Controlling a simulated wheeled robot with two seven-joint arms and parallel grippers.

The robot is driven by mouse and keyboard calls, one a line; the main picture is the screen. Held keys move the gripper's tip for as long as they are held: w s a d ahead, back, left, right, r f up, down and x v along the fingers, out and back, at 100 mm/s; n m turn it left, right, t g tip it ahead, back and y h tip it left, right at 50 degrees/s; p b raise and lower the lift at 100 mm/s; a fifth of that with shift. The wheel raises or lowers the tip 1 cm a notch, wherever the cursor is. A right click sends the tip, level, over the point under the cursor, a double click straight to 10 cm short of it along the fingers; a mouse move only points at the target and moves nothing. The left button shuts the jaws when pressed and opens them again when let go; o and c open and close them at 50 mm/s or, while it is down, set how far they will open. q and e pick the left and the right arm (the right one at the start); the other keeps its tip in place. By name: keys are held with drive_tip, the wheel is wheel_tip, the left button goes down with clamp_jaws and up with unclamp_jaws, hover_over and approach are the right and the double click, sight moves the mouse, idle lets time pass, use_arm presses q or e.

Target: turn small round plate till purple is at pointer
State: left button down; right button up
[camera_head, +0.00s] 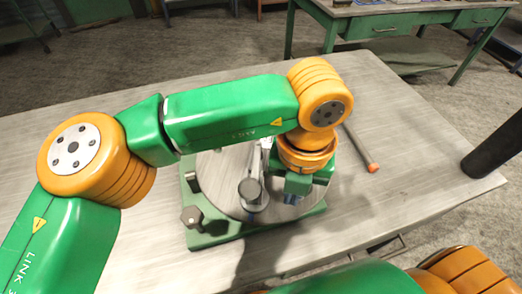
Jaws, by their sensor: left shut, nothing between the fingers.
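A round grey plate (222,178) sits on a green base (212,236) on the table. A grey metal post or arm (252,190) stands over the plate's middle. My left arm reaches across from the left and hides the plate's far part. My left gripper (291,198) points down over the plate's right side, shut and empty. I cannot tell whether its fingertips touch the plate. I see no purple mark, and I cannot make out the pointer. My right gripper is out of view; only part of that arm shows at the bottom right.
The grey table (400,110) has free room to the right of the base. A green desk (390,22) stands behind.

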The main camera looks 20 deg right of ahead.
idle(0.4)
use_arm(q)
drive_tip(key=shift+s+a+f+b, duration=0.1)
drive_tip(key=shift+s+b, duration=0.1)
drive_tip(key=shift+b, duration=0.2)
drive_tip(key=shift+s+a, duration=0.15)
drive_tip(key=shift+s, duration=0.05)
wheel_tip(320, 180, up, 9)
drive_tip(key=p, duration=0.6)
